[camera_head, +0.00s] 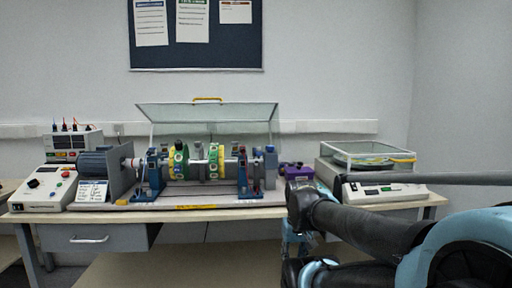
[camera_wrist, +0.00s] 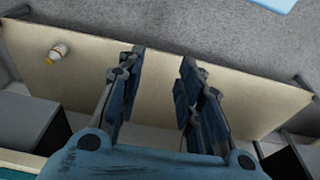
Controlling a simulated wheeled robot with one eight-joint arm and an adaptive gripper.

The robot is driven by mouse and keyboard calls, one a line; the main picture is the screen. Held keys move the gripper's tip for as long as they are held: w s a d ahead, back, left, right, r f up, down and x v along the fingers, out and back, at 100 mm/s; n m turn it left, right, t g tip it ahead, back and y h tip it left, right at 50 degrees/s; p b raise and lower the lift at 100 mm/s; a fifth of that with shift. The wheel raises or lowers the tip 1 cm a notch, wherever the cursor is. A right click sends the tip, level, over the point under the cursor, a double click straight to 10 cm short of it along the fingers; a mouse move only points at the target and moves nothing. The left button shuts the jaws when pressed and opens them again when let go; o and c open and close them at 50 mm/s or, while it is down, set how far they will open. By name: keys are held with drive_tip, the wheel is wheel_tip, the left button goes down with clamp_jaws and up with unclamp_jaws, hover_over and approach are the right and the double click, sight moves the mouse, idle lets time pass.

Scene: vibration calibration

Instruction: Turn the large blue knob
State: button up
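I cannot make out a large blue knob for certain in either view. In the head view a rotor test rig (camera_head: 205,160) stands on the table, with blue bearing supports, green and yellow discs and a grey motor (camera_head: 95,163) at its left. A sloped white control box (camera_head: 42,188) at the far left bears a black knob and a red button. In the wrist view my gripper (camera_wrist: 161,57) is open, its two blue-grey fingers well apart with nothing between them. Below it is a beige surface.
The table (camera_head: 140,215) runs across the head view. A clear lid (camera_head: 207,118) stands raised behind the rig. A glass-covered device (camera_head: 370,158) is at the right, partly behind my arm. In the wrist view a small white-and-yellow object (camera_wrist: 59,50) lies on the beige surface.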

drive_tip(key=shift+a, duration=0.2)
drive_tip(key=shift+o, duration=0.8)
drive_tip(key=o, duration=0.4)
wheel_tip(320, 180, up, 2)
drive_tip(key=shift+s+r, duration=0.1)
wheel_tip(320, 180, up, 45)
drive_tip(key=m+g, duration=0.2)
drive_tip(key=m, duration=0.7)
hover_over(270, 146)
drive_tip(key=f, duration=1.7)
drive_tip(key=shift+w+d+f, duration=0.1)
drive_tip(key=shift+w+f, duration=0.2)
drive_tip(key=shift+f, duration=0.05)
